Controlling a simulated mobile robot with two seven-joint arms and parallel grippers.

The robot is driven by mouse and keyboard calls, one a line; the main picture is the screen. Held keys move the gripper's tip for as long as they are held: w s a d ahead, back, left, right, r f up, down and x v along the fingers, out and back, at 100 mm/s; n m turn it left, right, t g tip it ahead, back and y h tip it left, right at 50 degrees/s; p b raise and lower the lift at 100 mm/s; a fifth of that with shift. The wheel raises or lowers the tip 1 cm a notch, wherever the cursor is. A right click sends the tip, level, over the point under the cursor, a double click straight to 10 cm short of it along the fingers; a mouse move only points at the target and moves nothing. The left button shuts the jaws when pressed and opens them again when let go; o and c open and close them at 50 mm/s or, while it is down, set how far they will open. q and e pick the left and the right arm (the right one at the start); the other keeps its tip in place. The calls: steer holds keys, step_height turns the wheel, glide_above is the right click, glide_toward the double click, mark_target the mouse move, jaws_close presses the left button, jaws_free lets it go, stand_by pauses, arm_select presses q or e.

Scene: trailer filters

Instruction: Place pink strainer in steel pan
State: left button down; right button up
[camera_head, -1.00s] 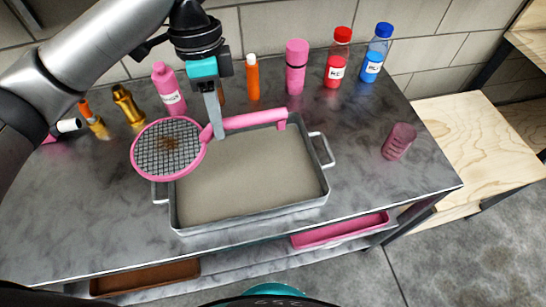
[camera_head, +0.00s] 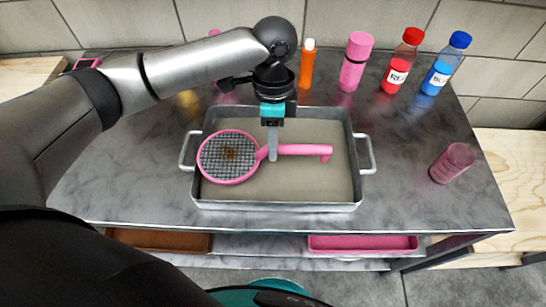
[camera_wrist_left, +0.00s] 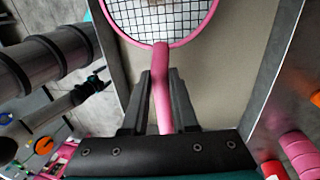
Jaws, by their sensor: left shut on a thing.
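The pink strainer (camera_head: 229,158) has a round grey mesh with a brown spot and a straight pink handle. My left gripper (camera_head: 272,157) points down and is shut on the handle near the mesh ring. In the left wrist view, the handle (camera_wrist_left: 161,95) runs between the two fingers (camera_wrist_left: 160,105). The steel pan (camera_head: 290,206) is a grey rectangular pan with a side handle at each end. The strainer is over the inside of the pan, within its rim in the head view. I cannot tell whether it touches the pan floor. My right gripper is not in view.
Behind the pan stand an orange tube (camera_head: 307,64), a pink bottle (camera_head: 355,62), a red bottle (camera_head: 402,60) and a blue bottle (camera_head: 446,63). A pink glass (camera_head: 452,163) stands to the right. Trays, brown (camera_head: 160,240) and pink (camera_head: 363,244), sit on the shelf below.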

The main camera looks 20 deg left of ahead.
arm_select(q)
step_height(320, 180, down, 5)
steer(key=shift+f+b, duration=0.1)
steer(key=shift+b, duration=0.65)
steer(key=shift+f, duration=0.15)
steer(key=shift+f, duration=0.15)
steer(key=c, duration=0.7)
jaws_free()
steer(key=r+p, duration=0.1)
steer(key=r, duration=0.3)
steer(key=w+r+p, duration=0.1)
steer(key=r, duration=0.3)
steer(key=w+r+p, duration=0.1)
steer(key=r, duration=0.3)
steer(key=shift+w+a+r, duration=0.1)
steer(key=shift+a, duration=0.15)
